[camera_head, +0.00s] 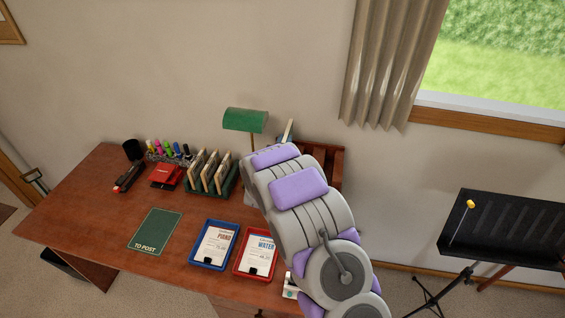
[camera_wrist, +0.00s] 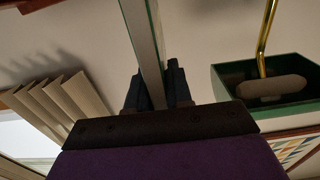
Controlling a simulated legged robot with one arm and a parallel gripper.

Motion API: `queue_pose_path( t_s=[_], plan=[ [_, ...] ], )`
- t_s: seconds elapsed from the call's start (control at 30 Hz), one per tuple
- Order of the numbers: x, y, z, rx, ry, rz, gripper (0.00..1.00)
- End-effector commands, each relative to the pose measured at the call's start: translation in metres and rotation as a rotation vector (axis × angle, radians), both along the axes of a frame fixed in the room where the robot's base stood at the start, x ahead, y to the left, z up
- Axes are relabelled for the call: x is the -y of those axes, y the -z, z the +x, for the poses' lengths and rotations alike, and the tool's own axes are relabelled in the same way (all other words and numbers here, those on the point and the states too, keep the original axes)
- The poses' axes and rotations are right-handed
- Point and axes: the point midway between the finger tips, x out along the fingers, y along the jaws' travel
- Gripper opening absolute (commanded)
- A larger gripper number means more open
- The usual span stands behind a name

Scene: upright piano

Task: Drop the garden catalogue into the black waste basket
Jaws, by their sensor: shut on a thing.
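My gripper (camera_wrist: 158,90) is shut on a thin, flat thing with a pale face and a green edge, seen nearly edge-on in the wrist view. It looks like the garden catalogue (camera_wrist: 147,40); its cover cannot be read. In the head view my arm hides the gripper, at the back right of the desk. A pale sliver (camera_head: 287,131) shows just behind the arm; I cannot tell if it is the catalogue. A black container, likely the waste basket (camera_head: 72,263), stands on the floor under the desk's front left, mostly hidden by the desktop.
The wooden desk (camera_head: 100,215) holds a green lamp (camera_head: 244,120), a green rack (camera_head: 228,187) of envelopes, a red tray (camera_head: 240,266), a blue tray (camera_head: 197,262) and a green mat (camera_head: 155,231). A brown wooden rack (camera_head: 334,160) is beside my arm. A music stand (camera_head: 500,230) is at right.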

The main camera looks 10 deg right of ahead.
Motion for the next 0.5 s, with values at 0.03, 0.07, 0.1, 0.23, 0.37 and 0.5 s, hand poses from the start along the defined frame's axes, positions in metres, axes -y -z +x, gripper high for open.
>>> queue_pose_path(
  t_s=[0.03, 0.07, 0.1, 0.23, 0.37, 0.5],
  plan=[
    [-0.002, 0.011, 0.000, -0.003, -0.001, -0.002, 0.00],
    [-0.004, 0.016, 0.000, -0.002, -0.001, -0.003, 0.00],
    [-0.006, 0.022, 0.000, -0.003, -0.002, -0.006, 0.00],
    [-0.012, 0.036, 0.001, -0.005, -0.001, -0.011, 0.00],
    [-0.016, 0.054, 0.001, -0.011, -0.002, -0.014, 0.00],
    [-0.011, 0.073, 0.001, -0.009, -0.002, -0.011, 0.00]
  ],
)
